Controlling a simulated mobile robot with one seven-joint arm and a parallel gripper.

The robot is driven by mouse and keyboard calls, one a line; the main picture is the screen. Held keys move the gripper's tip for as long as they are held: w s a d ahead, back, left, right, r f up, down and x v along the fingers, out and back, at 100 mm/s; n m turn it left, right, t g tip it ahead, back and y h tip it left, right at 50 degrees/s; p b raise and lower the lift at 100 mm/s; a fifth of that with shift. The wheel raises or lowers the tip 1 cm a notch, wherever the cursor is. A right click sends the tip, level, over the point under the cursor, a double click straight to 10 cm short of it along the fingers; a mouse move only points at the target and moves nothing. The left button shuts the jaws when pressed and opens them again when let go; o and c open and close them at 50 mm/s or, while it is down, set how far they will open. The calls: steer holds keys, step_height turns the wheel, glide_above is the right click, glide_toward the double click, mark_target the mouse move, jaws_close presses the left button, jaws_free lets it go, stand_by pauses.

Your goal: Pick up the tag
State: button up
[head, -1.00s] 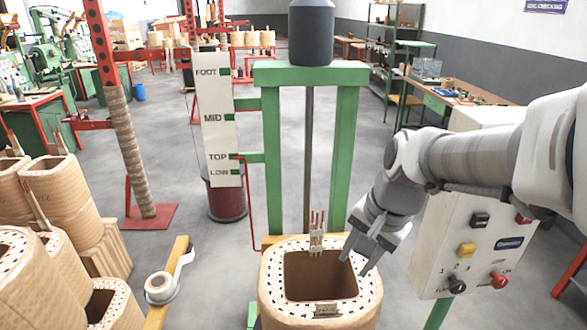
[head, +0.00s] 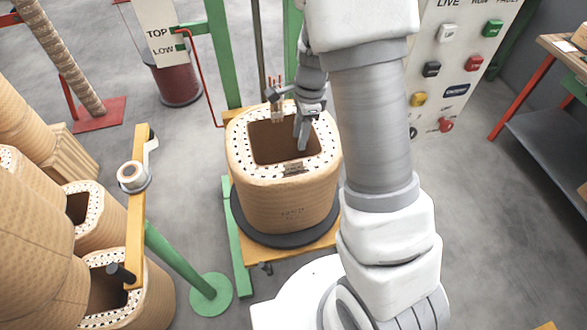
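A small tag (head: 293,169) with dark marks lies on the front part of the dotted white top rim of the wound coil (head: 285,205). The coil is tan, has a square dark opening and stands upright in the middle of the view. My gripper (head: 287,121) is above the back right of the opening, behind the tag and apart from it. Its two fingers look spread, one toward the upright leads (head: 277,108) at the back rim, the other pointing down over the opening. I see nothing held between them.
The coil stands on a dark round plate over a yellow base (head: 282,258) in a green frame. A control panel (head: 455,75) stands at the right. More coils (head: 130,300) and a yellow bar with a tape roll (head: 133,177) are at the left. Floor between them is partly clear.

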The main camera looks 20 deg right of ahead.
glide_above(294, 163)
step_height(294, 163, down, 7)
steer(key=shift+w+f+b, duration=0.1)
steer(key=shift+f+b, duration=0.3)
steer(key=shift+f, duration=2.05)
jaws_close()
